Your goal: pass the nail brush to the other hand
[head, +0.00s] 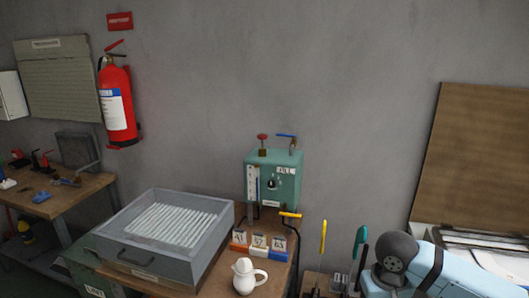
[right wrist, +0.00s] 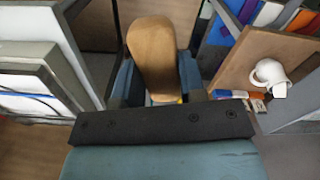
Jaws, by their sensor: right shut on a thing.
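The nail brush (right wrist: 155,50) shows in the right wrist view as a wooden, light brown rounded body. My right gripper (right wrist: 158,82) is shut on it, with one blue finger on each side. The brush's bristles cannot be made out, and its lower end is partly hidden by the dark gripper body. In the head view only part of my right arm shows at the bottom right; its gripper and the brush are out of that picture. My left gripper is in neither view.
A white jug (head: 244,275) stands near the front of a wooden bench, beside small numbered blocks (head: 259,243). A grey metal tray (head: 137,253) with white ribs lies left of it. A green box (head: 285,180) with valves stands behind. Upright-handled tools (head: 323,237) are to the right.

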